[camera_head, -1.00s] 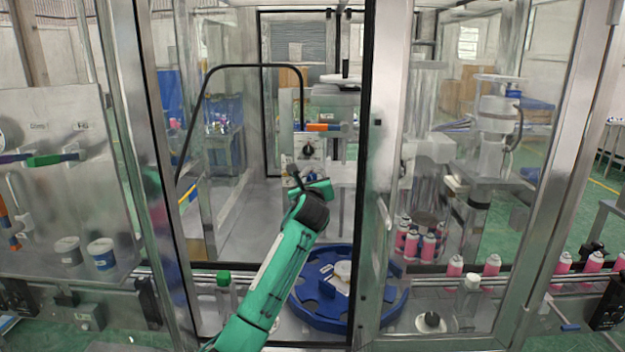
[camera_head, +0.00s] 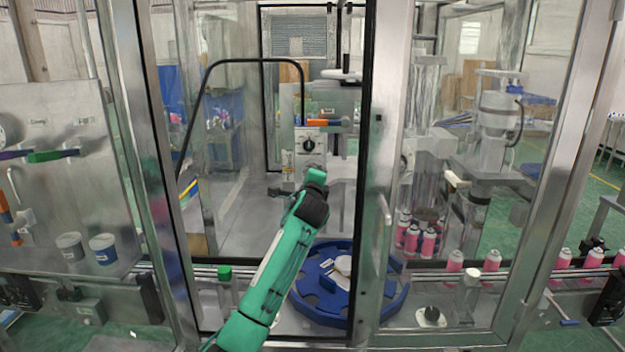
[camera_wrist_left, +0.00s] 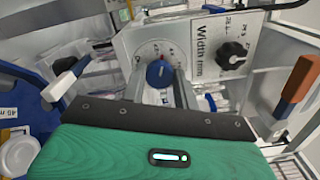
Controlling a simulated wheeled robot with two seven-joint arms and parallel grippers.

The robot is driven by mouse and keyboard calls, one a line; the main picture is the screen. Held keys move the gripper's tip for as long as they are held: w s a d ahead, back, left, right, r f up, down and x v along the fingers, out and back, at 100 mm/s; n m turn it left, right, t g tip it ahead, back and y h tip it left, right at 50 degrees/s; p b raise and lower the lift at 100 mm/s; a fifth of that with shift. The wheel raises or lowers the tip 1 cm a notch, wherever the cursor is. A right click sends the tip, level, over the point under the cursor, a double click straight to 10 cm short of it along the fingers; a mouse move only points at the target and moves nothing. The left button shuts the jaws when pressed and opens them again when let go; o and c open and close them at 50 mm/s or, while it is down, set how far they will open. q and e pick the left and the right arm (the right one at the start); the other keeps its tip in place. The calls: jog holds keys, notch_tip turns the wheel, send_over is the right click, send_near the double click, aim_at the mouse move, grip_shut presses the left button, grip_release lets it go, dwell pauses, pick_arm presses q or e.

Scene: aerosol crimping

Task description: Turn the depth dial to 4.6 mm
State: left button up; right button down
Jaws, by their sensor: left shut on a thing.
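The blue round depth dial (camera_wrist_left: 160,73) sits on a pale scale plate on the front of a white-grey block in the left wrist view. My left gripper (camera_wrist_left: 161,78) has one finger on each side of the dial and is shut on it. The scale figures around the dial are too small to read. In the head view my left gripper (camera_head: 315,177) reaches the lower front of the machine head, and the wrist hides the dial. My right gripper is not in view.
A black knob (camera_wrist_left: 232,55) labelled "Width mm" is close to the dial; it also shows in the head view (camera_head: 309,145). An orange handle (camera_head: 319,122) is above it. A blue star wheel (camera_head: 322,307) lies below my arm. The door frame post (camera_head: 363,200) stands right of my arm.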

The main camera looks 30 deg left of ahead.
pick_arm(q)
jog(key=n, duration=0.3)
jog(key=shift+f+n+b, duration=0.1)
jog(key=shift+n+b, duration=0.3)
dwell(0.4)
jog(key=o, duration=1)
